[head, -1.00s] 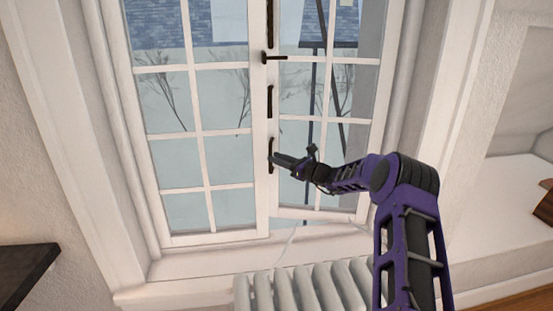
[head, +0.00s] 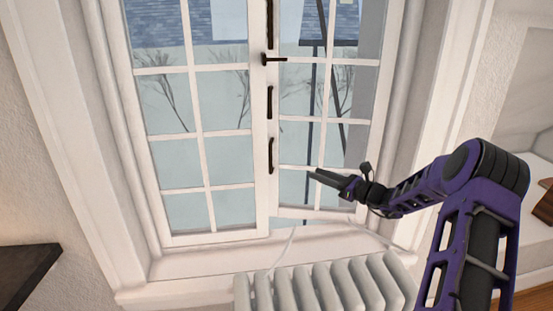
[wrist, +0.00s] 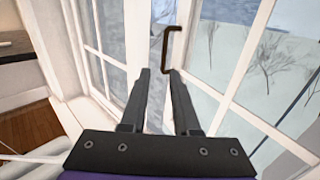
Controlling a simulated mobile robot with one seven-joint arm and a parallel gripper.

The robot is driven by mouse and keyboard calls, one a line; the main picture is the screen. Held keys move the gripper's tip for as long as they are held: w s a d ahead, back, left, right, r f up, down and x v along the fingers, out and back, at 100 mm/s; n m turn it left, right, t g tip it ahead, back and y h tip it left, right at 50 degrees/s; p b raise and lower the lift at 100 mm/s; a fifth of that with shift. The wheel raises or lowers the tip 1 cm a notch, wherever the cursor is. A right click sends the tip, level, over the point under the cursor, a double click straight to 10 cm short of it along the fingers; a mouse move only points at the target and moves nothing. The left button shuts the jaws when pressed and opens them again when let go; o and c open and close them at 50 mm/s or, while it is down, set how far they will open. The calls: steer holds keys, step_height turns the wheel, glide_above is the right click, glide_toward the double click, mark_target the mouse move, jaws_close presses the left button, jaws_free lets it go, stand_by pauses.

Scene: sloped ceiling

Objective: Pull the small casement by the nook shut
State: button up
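The white-framed casement has a left sash (head: 197,130) and a right sash (head: 325,145) with small panes. The right sash, on the side of the nook, stands ajar; a gap shows below its bottom rail. A dark handle (head: 271,155) is low on the meeting stile, with another handle (head: 270,102) above it. My gripper (head: 312,172) is in front of the right sash, to the right of the low handle. In the wrist view my gripper (wrist: 157,74) has its fingers apart, with nothing between them. A dark bar handle (wrist: 171,48) shows just beyond the fingertips, apart from them.
A white ribbed radiator (head: 320,287) stands below the white sill (head: 210,262). A dark latch lever (head: 273,59) sits above the handles. A dark-topped surface (head: 22,272) is at lower left. The pale nook (head: 525,130) is at right. Space before the left sash is clear.

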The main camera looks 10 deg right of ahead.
steer(key=shift+w, duration=0.1)
steer(key=c, duration=0.4)
steer(key=shift+w+a+n, duration=0.15)
steer(key=shift+w+n, duration=0.2)
steer(key=shift+n, duration=0.35)
jaws_close()
steer(key=n, duration=1.7)
glide_toward(276, 151)
steer(key=s+r, duration=0.2)
steer(key=s, duration=0.1)
steer(key=shift+g+y, duration=0.3)
steer(key=shift+y, duration=0.1)
steer(key=x, duration=1)
steer(key=shift+w+f, duration=0.15)
steer(key=shift+f, duration=0.15)
